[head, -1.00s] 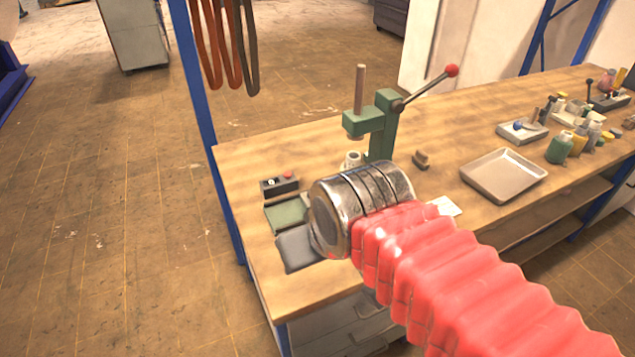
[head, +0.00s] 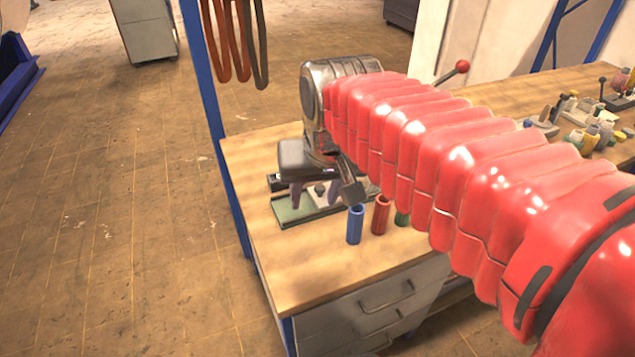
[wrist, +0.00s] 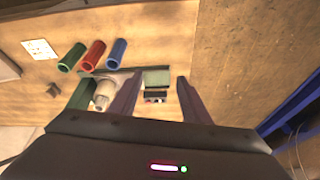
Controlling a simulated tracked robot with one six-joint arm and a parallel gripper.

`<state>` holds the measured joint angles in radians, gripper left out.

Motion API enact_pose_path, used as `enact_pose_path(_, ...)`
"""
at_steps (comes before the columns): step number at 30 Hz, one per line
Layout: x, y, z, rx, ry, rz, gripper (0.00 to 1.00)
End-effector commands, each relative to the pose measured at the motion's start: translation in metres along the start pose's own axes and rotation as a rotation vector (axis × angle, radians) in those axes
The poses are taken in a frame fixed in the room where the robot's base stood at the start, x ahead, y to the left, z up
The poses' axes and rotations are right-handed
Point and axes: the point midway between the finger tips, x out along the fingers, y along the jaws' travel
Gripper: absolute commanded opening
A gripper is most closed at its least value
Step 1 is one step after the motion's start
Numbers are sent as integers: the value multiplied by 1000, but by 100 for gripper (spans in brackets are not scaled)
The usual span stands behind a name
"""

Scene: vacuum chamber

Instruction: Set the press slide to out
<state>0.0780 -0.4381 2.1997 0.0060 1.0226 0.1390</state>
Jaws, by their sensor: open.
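The press stands at the left end of the bench. In the head view my red arm hides most of it, and its lever's red knob (head: 462,66) shows above the arm. A green plate (head: 290,211), which looks like part of the press slide, lies low at the press's front left. In the wrist view a green plate (wrist: 156,77) shows between my fingers. My gripper (head: 316,196) is open and points down above this area, its fingers apart. In the wrist view my gripper (wrist: 157,85) holds nothing. Whether the fingers touch the slide I cannot tell.
Blue (head: 355,225), red (head: 381,214) and green (head: 402,218) tubes stand close to the right of the gripper. A dark box with a red button (wrist: 155,96) and a pale cylinder (wrist: 104,95) show in the wrist view. A blue post (head: 212,110) rises at the bench's left edge.

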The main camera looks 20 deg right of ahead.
Motion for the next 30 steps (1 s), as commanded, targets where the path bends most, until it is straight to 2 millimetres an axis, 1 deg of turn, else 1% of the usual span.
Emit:
enact_pose_path(1, 2, 1, -12, 21, -16, 5, 43)
enact_pose_path(3, 4, 2, -26, 55, -37, 12, 43)
enact_pose_path(8, 13, 6, -58, 131, -82, 29, 43)
enact_pose_path(14, 29, 14, -97, 227, -138, 52, 43)
enact_pose_path(22, 61, 28, -145, 356, -213, 88, 43)
enact_pose_path(30, 102, 47, -185, 483, -286, 128, 43)
